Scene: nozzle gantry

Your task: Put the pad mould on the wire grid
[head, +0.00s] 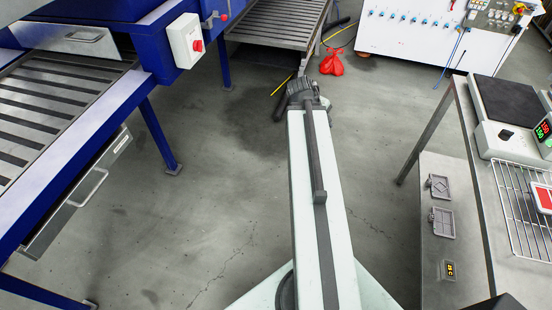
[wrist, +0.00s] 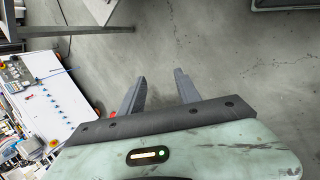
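Two small grey square pieces with raised outlines, an upper one (head: 439,187) and a lower one (head: 443,223), sit on a pale surface left of that table. They look like moulds, but I cannot tell which is the pad mould. My gripper (wrist: 160,76) is open and empty in the wrist view, over bare floor, with neither grid nor moulds between its fingers. My arm reaches forward in the head view, well left of the table.
A blue-framed machine (head: 150,50) stands left. A red bag (head: 332,63) lies ahead. The middle floor is clear.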

